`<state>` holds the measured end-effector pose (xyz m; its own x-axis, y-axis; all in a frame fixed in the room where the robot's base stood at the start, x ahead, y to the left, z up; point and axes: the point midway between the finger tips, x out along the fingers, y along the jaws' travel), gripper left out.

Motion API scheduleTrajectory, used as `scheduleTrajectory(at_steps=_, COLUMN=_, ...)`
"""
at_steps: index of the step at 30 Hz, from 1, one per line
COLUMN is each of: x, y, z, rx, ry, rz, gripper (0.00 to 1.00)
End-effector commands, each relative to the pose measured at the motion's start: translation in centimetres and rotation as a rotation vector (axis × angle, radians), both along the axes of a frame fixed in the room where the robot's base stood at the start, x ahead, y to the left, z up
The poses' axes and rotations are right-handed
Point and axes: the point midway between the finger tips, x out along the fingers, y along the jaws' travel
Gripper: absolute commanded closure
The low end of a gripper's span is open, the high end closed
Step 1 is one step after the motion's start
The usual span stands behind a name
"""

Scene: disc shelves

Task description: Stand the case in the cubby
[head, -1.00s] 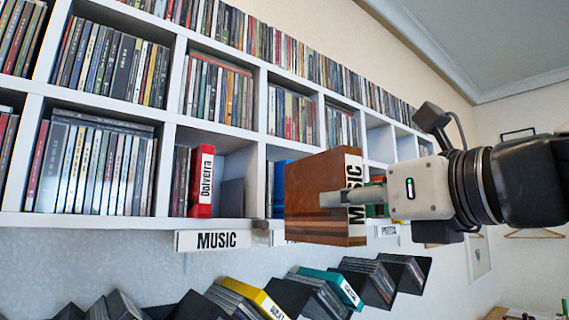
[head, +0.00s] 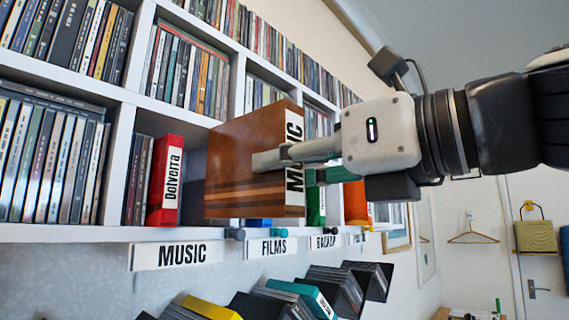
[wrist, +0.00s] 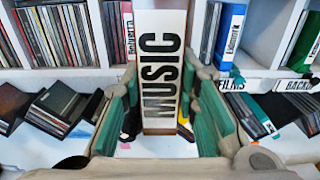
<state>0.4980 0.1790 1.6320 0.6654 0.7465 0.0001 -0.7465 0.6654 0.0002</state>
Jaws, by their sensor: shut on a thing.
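My gripper (head: 290,165) is shut on a brown wooden case (head: 245,145) with a white MUSIC label on its spine. The case is upright with a slight tilt in the head view, held in front of the shelf. In the wrist view the case (wrist: 160,75) stands between my fingers (wrist: 158,115), its MUSIC label facing the camera. The cubby above the MUSIC shelf label (head: 177,254) holds a red Dolverra case (head: 165,180) and dark cases at its left. The held case hides the cubby's right part in the head view.
The white shelf (head: 60,233) has packed cubbies of discs above and left. FILMS (head: 272,247) and BACKUP labels hang farther right, below cubbies with a blue case (wrist: 229,35) and a green case (head: 316,205). Slanted black disc racks (head: 335,290) project below the shelf.

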Motion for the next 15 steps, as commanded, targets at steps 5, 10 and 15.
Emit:
scheduleTrajectory(at_steps=5, x=0.2, y=0.2, z=-0.1, rx=0.0, ry=0.001, rz=0.0, gripper=1.0)
scheduleTrajectory(at_steps=10, x=1.2, y=1.2, z=-0.2, rx=-0.001, ry=0.001, rz=0.001, gripper=1.0)
scheduleTrajectory(at_steps=15, x=2.2, y=2.3, z=-0.2, rx=-0.001, ry=0.001, rz=0.0, gripper=1.0)
